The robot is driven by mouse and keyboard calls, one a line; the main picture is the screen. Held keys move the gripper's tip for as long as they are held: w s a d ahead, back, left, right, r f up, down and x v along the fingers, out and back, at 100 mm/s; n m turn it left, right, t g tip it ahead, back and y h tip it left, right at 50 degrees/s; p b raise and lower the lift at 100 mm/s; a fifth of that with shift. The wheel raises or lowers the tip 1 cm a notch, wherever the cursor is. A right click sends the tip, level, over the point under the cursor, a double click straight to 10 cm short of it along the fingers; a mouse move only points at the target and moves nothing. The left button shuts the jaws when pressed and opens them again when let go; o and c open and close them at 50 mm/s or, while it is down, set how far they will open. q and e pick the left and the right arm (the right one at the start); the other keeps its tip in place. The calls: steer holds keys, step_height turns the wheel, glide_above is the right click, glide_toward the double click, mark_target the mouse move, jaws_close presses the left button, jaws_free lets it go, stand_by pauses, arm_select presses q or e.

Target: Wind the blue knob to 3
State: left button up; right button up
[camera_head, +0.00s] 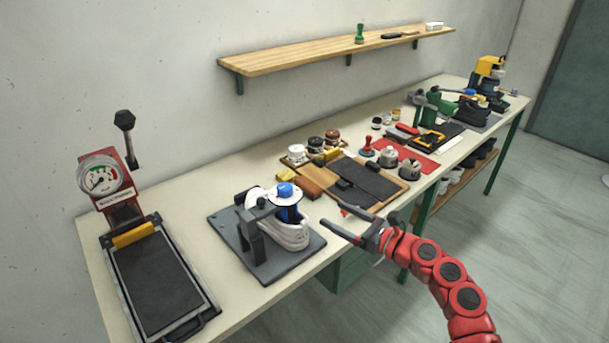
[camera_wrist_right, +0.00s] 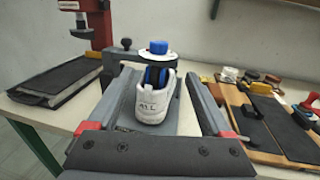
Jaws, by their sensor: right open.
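The blue knob (camera_head: 285,189) sits on top of a white dial disc above a white shoe (camera_head: 289,236) in a grey clamp stand on a dark base plate (camera_head: 262,272). In the right wrist view the blue knob (camera_wrist_right: 158,47) shows above the white disc, with the shoe's heel (camera_wrist_right: 150,102) below it. The dial's marks are too small to read. My right gripper (camera_head: 341,223) is open and empty, to the right of the stand and apart from the knob. In the right wrist view its fingers frame the shoe from either side. My left gripper is not in view.
A red press with a gauge (camera_head: 99,175) and black bed stands at the left. To the right lie a board with dark pads (camera_head: 362,181), several jars, tins and a red mat. A wooden shelf (camera_head: 330,54) hangs on the wall. The table's front edge runs below my right gripper.

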mark_target(292, 192)
steer(key=p+x, duration=0.4)
steer(key=x, duration=1.1)
steer(key=shift+w+a+r+p, duration=0.1)
steer(key=shift+a+p, duration=0.1)
steer(key=shift+p, duration=0.15)
steer(key=shift+x, duration=1)
jaws_close()
